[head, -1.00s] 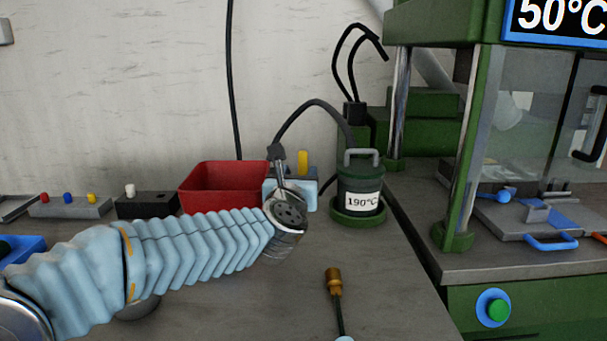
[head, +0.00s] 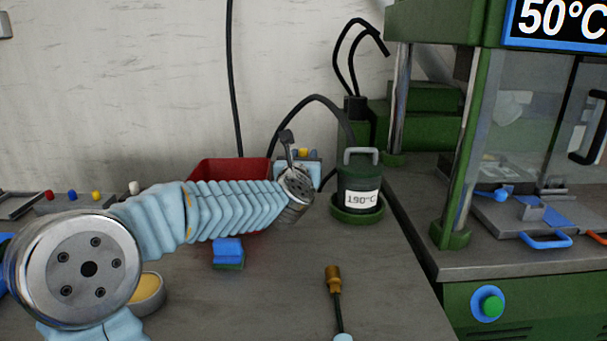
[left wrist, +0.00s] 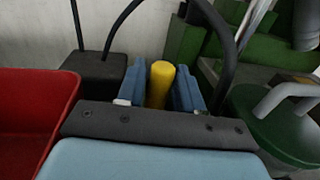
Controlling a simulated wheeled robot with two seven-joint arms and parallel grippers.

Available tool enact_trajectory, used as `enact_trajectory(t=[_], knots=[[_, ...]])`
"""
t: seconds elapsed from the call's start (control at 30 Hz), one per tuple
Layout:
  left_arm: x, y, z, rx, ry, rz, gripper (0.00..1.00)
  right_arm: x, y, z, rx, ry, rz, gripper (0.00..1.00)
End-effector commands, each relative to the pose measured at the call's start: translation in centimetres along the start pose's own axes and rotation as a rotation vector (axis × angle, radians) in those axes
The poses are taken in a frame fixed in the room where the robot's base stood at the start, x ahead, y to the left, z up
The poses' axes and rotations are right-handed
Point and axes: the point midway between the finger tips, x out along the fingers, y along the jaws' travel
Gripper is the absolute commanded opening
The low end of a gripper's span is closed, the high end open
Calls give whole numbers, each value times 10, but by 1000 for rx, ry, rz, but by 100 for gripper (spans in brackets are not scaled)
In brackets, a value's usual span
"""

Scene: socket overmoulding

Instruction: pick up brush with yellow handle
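The yellow handle (left wrist: 160,84) stands upright between the two blue fingers of my left gripper (left wrist: 160,88) in the left wrist view. The fingers are apart, one on each side of it, with narrow gaps that look free; contact is hard to judge. In the head view only the top of the yellow handle (head: 303,152) shows, at the back of the table beside the green pot. My left gripper (head: 308,162) is there too, partly hidden behind my wrist. The brush's lower end is hidden. My right gripper is not in view.
A green pot (head: 360,183) marked 190°C stands close right of my left gripper, a red bin (head: 205,170) to its left. Black cables (head: 318,99) arch nearby. A brass-ended tool (head: 334,282) lies in front. A blue and green block (head: 228,252) sits below my arm.

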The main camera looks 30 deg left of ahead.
Motion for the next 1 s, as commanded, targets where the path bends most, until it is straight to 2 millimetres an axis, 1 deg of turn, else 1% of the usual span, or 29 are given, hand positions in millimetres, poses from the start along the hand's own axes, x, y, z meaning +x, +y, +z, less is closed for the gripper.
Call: enact_trajectory(t=[0.03,0.2,0.23,0.43,0.53,0.63,0.8,0.9,1.0], knots=[[0,0,0,0,0,0,28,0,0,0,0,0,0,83],[0,0,0,0,0,0,2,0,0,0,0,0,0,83],[0,0,0,0,0,0,0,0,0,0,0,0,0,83],[0,0,1,0,-1,0,0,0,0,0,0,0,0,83],[0,0,9,0,-2,0,0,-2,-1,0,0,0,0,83],[0,0,27,-1,-4,0,0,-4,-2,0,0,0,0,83],[0,0,67,-3,-4,0,0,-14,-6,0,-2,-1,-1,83],[0,0,83,-2,-3,0,0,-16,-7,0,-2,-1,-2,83],[0,0,94,-2,-1,1,0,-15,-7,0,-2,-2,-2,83]])
